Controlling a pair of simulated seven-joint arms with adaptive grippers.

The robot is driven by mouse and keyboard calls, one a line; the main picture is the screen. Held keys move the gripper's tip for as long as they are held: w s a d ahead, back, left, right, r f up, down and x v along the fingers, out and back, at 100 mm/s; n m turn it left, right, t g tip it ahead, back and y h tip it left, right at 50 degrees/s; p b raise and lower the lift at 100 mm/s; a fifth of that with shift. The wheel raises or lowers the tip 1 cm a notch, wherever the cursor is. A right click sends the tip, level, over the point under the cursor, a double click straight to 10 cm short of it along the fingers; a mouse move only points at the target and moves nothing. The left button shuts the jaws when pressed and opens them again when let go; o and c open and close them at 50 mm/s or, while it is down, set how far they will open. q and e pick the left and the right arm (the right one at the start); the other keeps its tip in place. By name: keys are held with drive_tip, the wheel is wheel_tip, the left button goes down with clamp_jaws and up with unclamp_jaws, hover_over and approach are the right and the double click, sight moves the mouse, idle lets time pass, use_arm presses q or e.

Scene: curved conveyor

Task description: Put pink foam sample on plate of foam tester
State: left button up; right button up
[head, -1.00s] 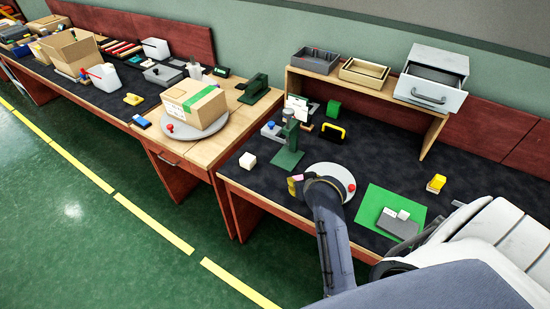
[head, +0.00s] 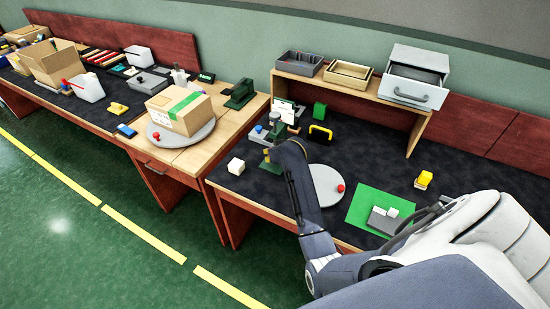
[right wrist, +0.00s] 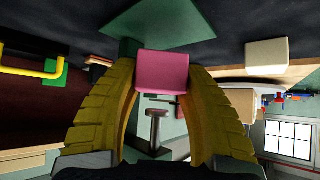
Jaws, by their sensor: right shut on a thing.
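The pink foam sample (right wrist: 162,72) is a pink block held between the yellow fingers of my right gripper (right wrist: 163,84) in the right wrist view. The green base of the foam tester (right wrist: 160,24) lies just beyond the block, and its round press head (right wrist: 157,114) shows between the fingers. I cannot tell whether the block touches the plate. In the head view my right gripper (head: 268,153) is at the green foam tester (head: 268,170), partly hidden by my arm; the pink sample is hidden there. My left gripper is not in view.
A white cube (head: 236,166) stands left of the tester. A yellow-handled object (head: 320,133) and a green block (head: 319,110) stand behind.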

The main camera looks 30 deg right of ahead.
drive_tip(key=shift+w+d, duration=0.1)
drive_tip(key=shift+w, duration=0.25)
drive_tip(key=shift+w+f, duration=0.1)
drive_tip(key=shift+f, duration=1.65)
drive_tip(key=shift+f, duration=0.15)
drive_tip(key=o, duration=0.8)
drive_tip(key=shift+r, duration=0.3)
drive_tip(key=v, duration=1.1)
drive_tip(key=shift+s+r, duration=0.15)
drive_tip(key=shift+s, duration=0.25)
